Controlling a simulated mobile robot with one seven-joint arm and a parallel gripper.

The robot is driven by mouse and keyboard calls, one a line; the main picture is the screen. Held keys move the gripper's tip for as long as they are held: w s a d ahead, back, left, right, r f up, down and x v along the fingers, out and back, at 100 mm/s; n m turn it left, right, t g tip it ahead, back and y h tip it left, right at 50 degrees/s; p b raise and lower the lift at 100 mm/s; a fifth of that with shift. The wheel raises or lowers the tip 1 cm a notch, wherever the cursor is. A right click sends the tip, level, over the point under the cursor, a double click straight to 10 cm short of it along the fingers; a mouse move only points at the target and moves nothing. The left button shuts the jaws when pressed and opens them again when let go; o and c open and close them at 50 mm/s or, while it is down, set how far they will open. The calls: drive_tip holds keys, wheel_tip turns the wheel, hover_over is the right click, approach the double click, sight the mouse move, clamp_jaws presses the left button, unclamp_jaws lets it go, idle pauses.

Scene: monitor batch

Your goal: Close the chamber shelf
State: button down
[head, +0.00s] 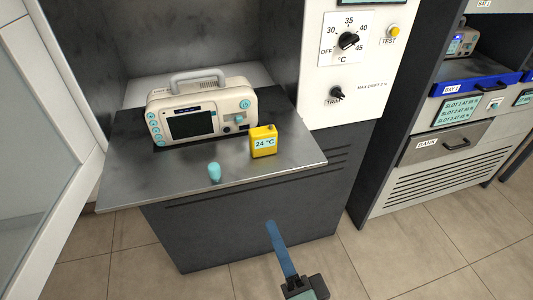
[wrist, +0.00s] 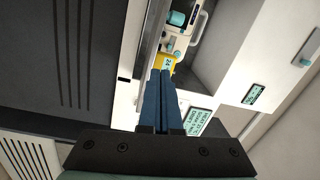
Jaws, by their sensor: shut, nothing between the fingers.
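The chamber shelf (head: 135,180) is a dark metal plate standing well out from the chamber opening in the head view. On it sit a cream monitor (head: 232,99) with a grey handle, a yellow block (head: 264,147) reading 24 °C and a small teal peg (head: 214,172) near the front edge. My gripper (head: 270,224) has its blue fingers together and empty, in front of and below the shelf's front edge, apart from it in the picture. In the wrist view the shut fingers (wrist: 159,75) point towards the yellow block (wrist: 168,62); their distance to the shelf is unclear.
The chamber's pale glazed door (head: 50,170) stands open at the left, close to the shelf's side. A white control panel (head: 335,75) with dials is at the right. A rack with a blue-edged bay (head: 480,83) and a drawer (head: 445,143) stands further right. Tiled floor is clear in front.

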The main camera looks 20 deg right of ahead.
sight(264, 176)
drive_tip(key=w+m+p, duration=0.1)
drive_tip(key=w+p, duration=0.1)
drive_tip(key=w, duration=0.1)
drive_tip(key=w+d+m+p, duration=0.1)
drive_tip(key=w+p, duration=0.1)
drive_tip(key=w, duration=0.2)
drive_tip(key=w+m+h+p, duration=0.1)
drive_tip(key=w+p, duration=0.1)
drive_tip(key=w, duration=0.1)
drive_tip(key=shift+w+d+g, duration=0.15)
drive_tip(key=shift+d+g, duration=0.15)
drive_tip(key=shift+d, duration=0.05)
drive_tip(key=shift+w, duration=0.1)
idle(0.4)
